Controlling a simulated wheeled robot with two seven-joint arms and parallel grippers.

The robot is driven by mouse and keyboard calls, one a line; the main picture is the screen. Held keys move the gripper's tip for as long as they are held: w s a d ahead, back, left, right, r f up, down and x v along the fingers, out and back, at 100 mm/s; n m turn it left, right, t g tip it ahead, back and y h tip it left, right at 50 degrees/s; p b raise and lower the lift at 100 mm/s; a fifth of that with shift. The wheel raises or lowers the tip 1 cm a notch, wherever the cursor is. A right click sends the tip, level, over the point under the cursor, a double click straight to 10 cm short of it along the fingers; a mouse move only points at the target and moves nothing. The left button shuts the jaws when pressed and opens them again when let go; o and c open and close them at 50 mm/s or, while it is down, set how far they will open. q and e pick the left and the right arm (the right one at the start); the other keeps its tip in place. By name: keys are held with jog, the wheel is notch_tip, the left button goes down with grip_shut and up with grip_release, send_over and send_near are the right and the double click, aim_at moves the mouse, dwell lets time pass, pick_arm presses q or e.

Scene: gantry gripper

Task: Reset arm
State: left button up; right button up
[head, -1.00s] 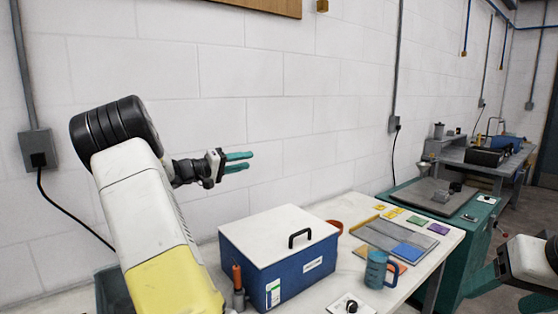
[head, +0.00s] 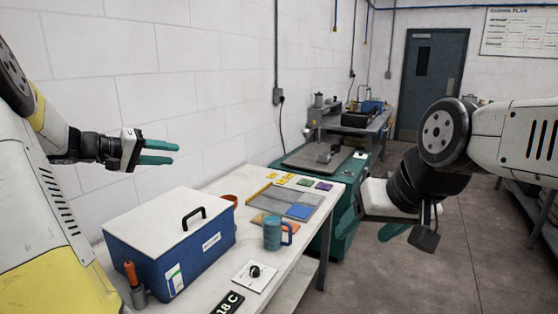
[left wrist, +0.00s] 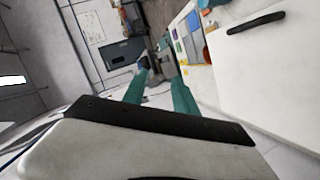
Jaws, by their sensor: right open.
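My left gripper (head: 175,153) is in the air in front of the white wall, above the blue box with the white lid. Its two teal fingers point right and stand apart with nothing between them. They also show apart in the left wrist view (left wrist: 155,88), with floor and furniture behind. My right gripper (head: 394,232) hangs at the right of the head view, over the floor beside the green-sided bench. One teal finger shows clearly; the rest is largely hidden by the wrist. I see nothing held in it.
The white table (head: 225,288) bears the blue box (head: 190,252), a blue mug (head: 273,235), a grey tray (head: 285,204), coloured tiles and a white card (head: 243,278). The green-sided bench (head: 342,197) stands behind it. The floor (head: 440,270) at the right is open.

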pick_arm(q)
jog(key=s+d+f+m+g+y, duration=0.1)
jog(key=s+d+g, duration=0.2)
jog(key=s+d, duration=0.35)
jog(key=s+d+m+g+y, duration=0.2)
jog(key=s+d, duration=0.2)
jog(key=d, duration=0.6)
jog(key=s+d+f+m+y, duration=0.1)
jog(key=s+y, duration=0.1)
jog(key=s, duration=0.6)
jog(key=s+d+f+y, duration=0.1)
jog(key=s+f+y, duration=0.1)
jog(key=s, duration=0.7)
jog(key=shift+s+d+m+t, duration=0.2)
jog(key=shift+d+m+t, duration=0.1)
jog(key=shift+d+m, duration=0.1)
